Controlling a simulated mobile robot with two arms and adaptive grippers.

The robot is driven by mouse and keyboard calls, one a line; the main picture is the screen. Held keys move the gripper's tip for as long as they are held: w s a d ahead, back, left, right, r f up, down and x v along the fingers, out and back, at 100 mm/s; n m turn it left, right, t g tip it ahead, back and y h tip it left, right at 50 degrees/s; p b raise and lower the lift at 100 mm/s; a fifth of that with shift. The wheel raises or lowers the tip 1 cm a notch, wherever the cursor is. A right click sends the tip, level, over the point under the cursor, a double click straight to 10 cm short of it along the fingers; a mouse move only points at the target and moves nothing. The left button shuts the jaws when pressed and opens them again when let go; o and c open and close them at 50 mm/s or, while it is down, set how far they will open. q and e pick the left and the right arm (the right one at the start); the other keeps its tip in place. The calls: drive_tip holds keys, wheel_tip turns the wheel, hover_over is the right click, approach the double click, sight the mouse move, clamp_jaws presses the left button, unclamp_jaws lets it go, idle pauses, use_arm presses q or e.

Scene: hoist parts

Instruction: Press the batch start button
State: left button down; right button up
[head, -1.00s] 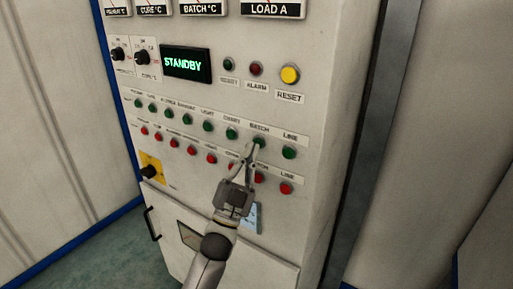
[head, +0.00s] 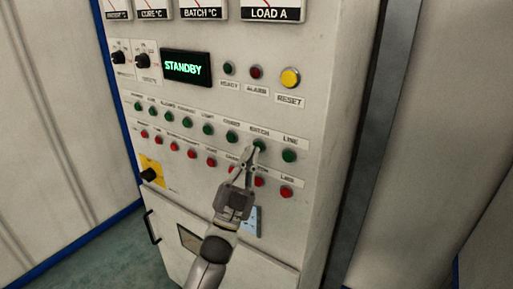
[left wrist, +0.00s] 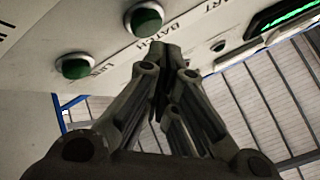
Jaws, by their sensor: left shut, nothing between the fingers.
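The batch start button is the green button (head: 260,146) under the BATCH label on the pale control panel. In the left wrist view the green button (left wrist: 144,19) sits beside its BATCH lettering. My left gripper (head: 250,152) is shut and empty, with its fingertips in front of the panel at the lower left edge of the button in the head view. In the left wrist view the closed fingertips (left wrist: 159,49) show just below the button. I cannot tell whether they touch it. My right gripper is not in view.
The green LINE button (head: 289,156) is to the right, and it shows in the left wrist view (left wrist: 75,67). A row of red buttons (head: 286,192) runs below. The display (head: 186,67) reads STANDBY. A yellow RESET button (head: 290,77) is higher up.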

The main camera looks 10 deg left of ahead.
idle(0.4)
use_arm(q)
drive_tip(key=shift+w+d+b, duration=0.15)
drive_tip(key=shift+w+b, duration=0.15)
drive_tip(key=shift+w, duration=0.1)
drive_tip(key=shift+w+d+b, duration=0.15)
drive_tip(key=shift+w+b, duration=0.2)
drive_tip(key=shift+w, duration=0.05)
idle(0.6)
idle(0.4)
drive_tip(key=shift+s+a+p, duration=0.3)
drive_tip(key=shift+s+p, duration=0.1)
drive_tip(key=shift+s, duration=0.45)
drive_tip(key=s, duration=0.1)
drive_tip(key=s+a+p, duration=0.1)
drive_tip(key=s, duration=0.2)
drive_tip(key=shift+s+a+p, duration=0.3)
drive_tip(key=shift+a+p, duration=0.05)
drive_tip(key=shift+p, duration=0.05)
